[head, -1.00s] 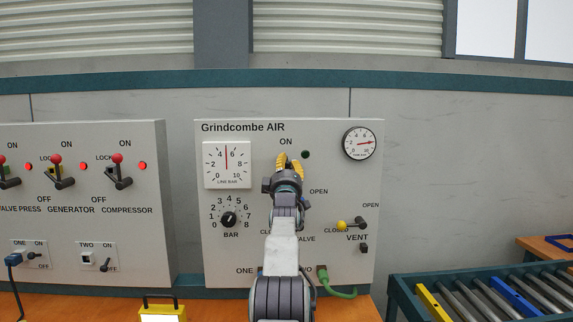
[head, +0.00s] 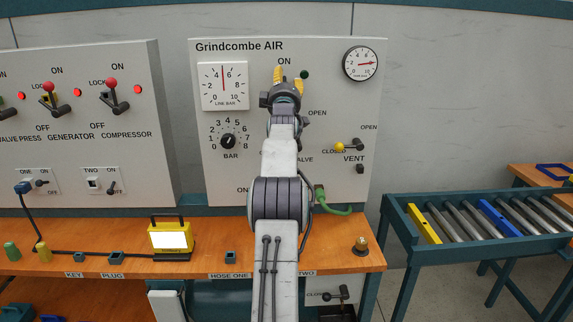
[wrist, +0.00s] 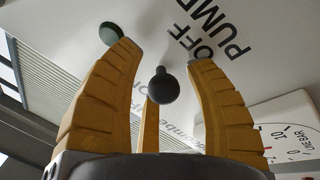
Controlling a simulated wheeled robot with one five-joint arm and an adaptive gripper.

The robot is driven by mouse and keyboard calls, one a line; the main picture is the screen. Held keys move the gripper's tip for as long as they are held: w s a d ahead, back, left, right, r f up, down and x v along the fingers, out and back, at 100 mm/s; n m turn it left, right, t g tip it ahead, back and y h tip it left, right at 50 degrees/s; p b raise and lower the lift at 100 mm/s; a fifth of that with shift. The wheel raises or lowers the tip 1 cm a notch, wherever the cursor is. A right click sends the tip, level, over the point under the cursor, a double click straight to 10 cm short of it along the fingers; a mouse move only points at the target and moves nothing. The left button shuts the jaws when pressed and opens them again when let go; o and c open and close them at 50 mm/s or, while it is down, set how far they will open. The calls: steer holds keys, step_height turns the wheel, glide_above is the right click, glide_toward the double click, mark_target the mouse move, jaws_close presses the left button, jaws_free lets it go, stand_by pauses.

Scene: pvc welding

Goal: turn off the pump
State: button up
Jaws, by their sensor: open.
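The pump switch is a black ball-ended lever (wrist: 163,87) on the white Grindcombe AIR panel (head: 345,105), beside the printed words OFF and PUMP in the wrist view. My gripper (wrist: 161,53) is open, with its yellow fingers spread on either side of the lever's ball. I cannot tell whether any finger touches it. In the head view my gripper (head: 280,75) is in front of the panel, just below an ON label, and hides the lever. A dark green lamp (head: 304,74) beside it looks unlit; it also shows in the wrist view (wrist: 110,33).
A line gauge (head: 223,86) is left of my gripper, with a BAR knob (head: 228,141) below it. A yellow-tipped vent lever (head: 350,146) is to the right. The left panel (head: 140,140) carries red-knobbed levers. A yellow work lamp (head: 170,237) stands on the bench.

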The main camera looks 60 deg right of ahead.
steer(key=shift+r+g+y+p, duration=0.4)
steer(key=shift+r+y+p, duration=0.3)
steer(key=shift+p, duration=1.4)
steer(key=shift+a+f+y+p, duration=0.1)
steer(key=shift+y+p, duration=0.2)
steer(key=shift+p, duration=0.2)
steer(key=p, duration=0.4)
steer(key=shift+s+g+y, duration=0.1)
steer(key=shift+g+y, duration=0.2)
steer(key=shift+y, duration=0.1)
